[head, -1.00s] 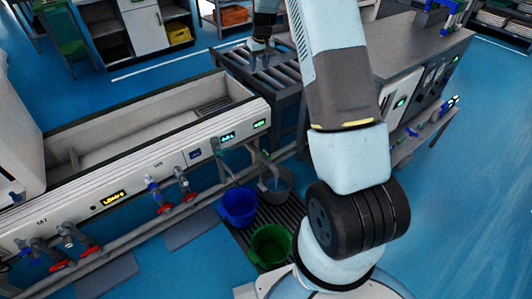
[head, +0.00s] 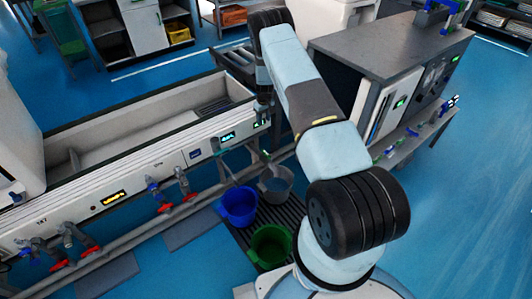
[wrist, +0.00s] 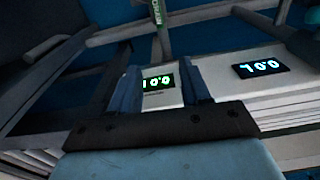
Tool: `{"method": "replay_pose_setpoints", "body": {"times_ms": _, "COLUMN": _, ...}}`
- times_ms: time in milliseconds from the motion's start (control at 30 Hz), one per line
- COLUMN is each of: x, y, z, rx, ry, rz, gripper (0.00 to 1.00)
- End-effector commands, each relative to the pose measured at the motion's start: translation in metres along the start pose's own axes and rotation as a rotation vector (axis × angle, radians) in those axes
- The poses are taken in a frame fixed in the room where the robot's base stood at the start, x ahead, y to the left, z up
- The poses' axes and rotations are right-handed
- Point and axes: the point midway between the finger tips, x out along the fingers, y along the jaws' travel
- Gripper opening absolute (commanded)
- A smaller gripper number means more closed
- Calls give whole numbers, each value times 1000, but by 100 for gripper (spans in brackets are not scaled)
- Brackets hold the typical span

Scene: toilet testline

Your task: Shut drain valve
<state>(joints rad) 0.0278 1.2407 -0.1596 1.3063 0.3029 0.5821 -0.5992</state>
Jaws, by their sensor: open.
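A green bar with pale lettering (wrist: 157,12) shows at the top of the wrist view, beyond and between my fingers. It looks like a valve handle, but I cannot read its label. In the head view, a small green part (head: 266,155) sits on the pipework at the right end of the trough bench, above the buckets. My gripper (wrist: 161,85) is open and empty, its two fingers apart in front of a lit green display. In the head view my gripper (head: 262,118) hangs at the bench's right end, small and partly hard to make out. It appears apart from the handle.
The long trough bench (head: 150,160) has displays and several red-handled valves (head: 165,208) along its front pipe. A blue bucket (head: 239,207), a grey bucket (head: 276,184) and a green bucket (head: 271,246) stand below. A dark cabinet (head: 395,50) stands right.

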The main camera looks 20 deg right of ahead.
Motion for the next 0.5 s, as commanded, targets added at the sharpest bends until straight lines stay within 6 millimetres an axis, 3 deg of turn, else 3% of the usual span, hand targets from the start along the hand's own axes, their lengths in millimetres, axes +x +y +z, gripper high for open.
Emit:
{"method": "replay_pose_setpoints", "body": {"times_ms": 33, "x": 21, "y": 0, "z": 5, "rx": -7, "ry": -11, "rz": -1, "gripper": 47}}
{"method": "replay_pose_setpoints", "body": {"times_ms": 200, "x": 69, "y": 2, "z": 15, "rx": -26, "ry": -30, "rz": 0, "gripper": 47}}
{"method": "replay_pose_setpoints", "body": {"times_ms": 300, "x": 86, "y": 2, "z": 19, "rx": -34, "ry": -35, "rz": 0, "gripper": 47}}
{"method": "replay_pose_setpoints", "body": {"times_ms": 500, "x": 100, "y": 2, "z": 22, "rx": -39, "ry": -40, "rz": 0, "gripper": 47}}
